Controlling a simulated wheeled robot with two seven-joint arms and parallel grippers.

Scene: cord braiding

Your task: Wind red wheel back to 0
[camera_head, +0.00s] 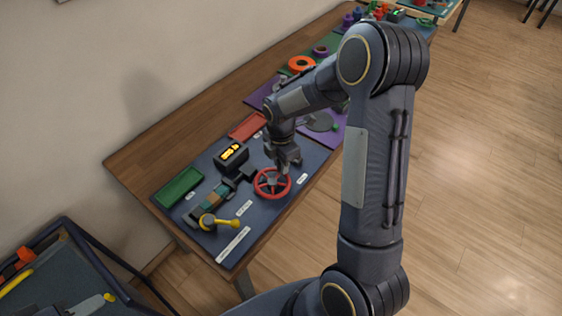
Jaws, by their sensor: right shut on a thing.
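The red wheel (259,190), a spoked handwheel, lies on the dark blue mat near the table's front edge. My right gripper (283,170) points down at the wheel's far right rim. It is shut there, on the wheel as far as I can see; the fingertips are small and partly dark. A small black box with a lit yellow display (231,153) stands behind and left of the wheel. Its reading is too small to tell. My left gripper is not in view.
A green tray (178,187) and a red tray (247,125) lie on the mat. A yellow-handled crank (221,222) is at the front left. Purple and green mats with orange rings (301,64) lie farther along the table. A dark cart (62,270) stands at lower left.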

